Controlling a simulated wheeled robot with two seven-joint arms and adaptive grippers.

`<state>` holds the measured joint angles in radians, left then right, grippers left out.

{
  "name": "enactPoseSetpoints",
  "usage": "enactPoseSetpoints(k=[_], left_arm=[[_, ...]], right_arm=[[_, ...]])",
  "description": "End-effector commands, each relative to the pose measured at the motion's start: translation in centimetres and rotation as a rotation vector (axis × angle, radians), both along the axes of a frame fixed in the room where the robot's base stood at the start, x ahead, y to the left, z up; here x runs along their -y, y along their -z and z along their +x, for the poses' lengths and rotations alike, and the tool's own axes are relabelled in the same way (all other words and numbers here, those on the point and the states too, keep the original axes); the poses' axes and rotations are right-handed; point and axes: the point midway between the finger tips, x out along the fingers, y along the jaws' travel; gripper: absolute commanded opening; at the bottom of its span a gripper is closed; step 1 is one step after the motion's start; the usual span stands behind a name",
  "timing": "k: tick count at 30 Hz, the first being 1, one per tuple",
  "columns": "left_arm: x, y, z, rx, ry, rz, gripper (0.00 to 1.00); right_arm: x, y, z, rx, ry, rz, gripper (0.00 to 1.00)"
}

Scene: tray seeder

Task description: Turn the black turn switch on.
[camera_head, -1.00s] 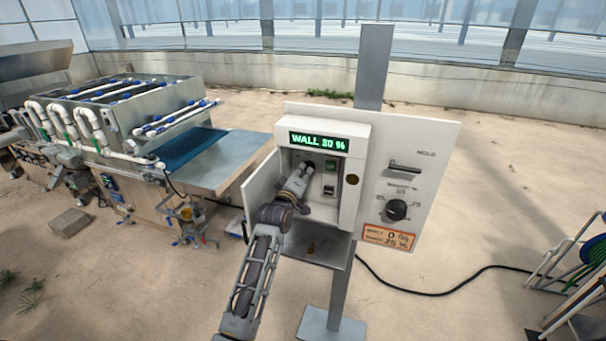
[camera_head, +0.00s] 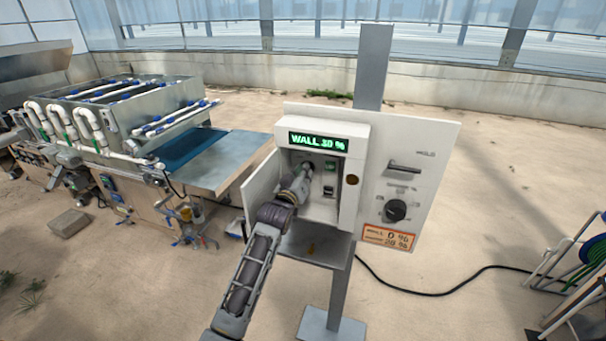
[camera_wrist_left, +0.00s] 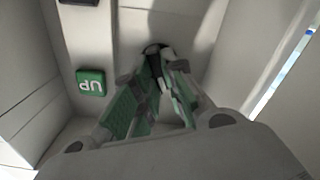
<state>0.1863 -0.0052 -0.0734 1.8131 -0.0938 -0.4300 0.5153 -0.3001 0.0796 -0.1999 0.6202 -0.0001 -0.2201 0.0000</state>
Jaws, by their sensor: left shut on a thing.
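A white control box (camera_head: 350,131) with a green-lit display reading "WALL 30 %" stands on a grey post. My left gripper (camera_head: 306,170) reaches into its open front from the lower left. In the left wrist view its two green-padded fingers (camera_wrist_left: 160,78) close on the black turn switch (camera_wrist_left: 154,49) on the box's inner back wall. The fingers hide most of the switch, so I cannot tell its setting. My right gripper is not in view.
A green UP button (camera_wrist_left: 90,83) sits beside the fingers; it also shows in the head view (camera_head: 331,166). A black rocker (camera_head: 328,191) is below it. The side panel (camera_head: 432,150) carries a lever (camera_head: 404,168) and a round black knob (camera_head: 396,210). The box's walls closely flank the gripper.

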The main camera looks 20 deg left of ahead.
Motion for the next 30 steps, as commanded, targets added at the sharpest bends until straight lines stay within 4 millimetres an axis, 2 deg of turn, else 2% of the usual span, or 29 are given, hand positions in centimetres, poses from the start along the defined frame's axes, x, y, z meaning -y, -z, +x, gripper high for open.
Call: enactPoseSetpoints(k=[6,15,30], left_arm=[[0.06,0.07,0.0,0.004,0.0,0.196,0.0],[0.14,0.07,0.0,0.011,0.0,0.38,0.0],[0.23,0.09,-0.02,0.012,0.0,0.439,0.0]], right_arm=[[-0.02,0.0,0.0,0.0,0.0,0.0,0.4],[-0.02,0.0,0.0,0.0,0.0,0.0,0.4],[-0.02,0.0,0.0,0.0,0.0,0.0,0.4]])
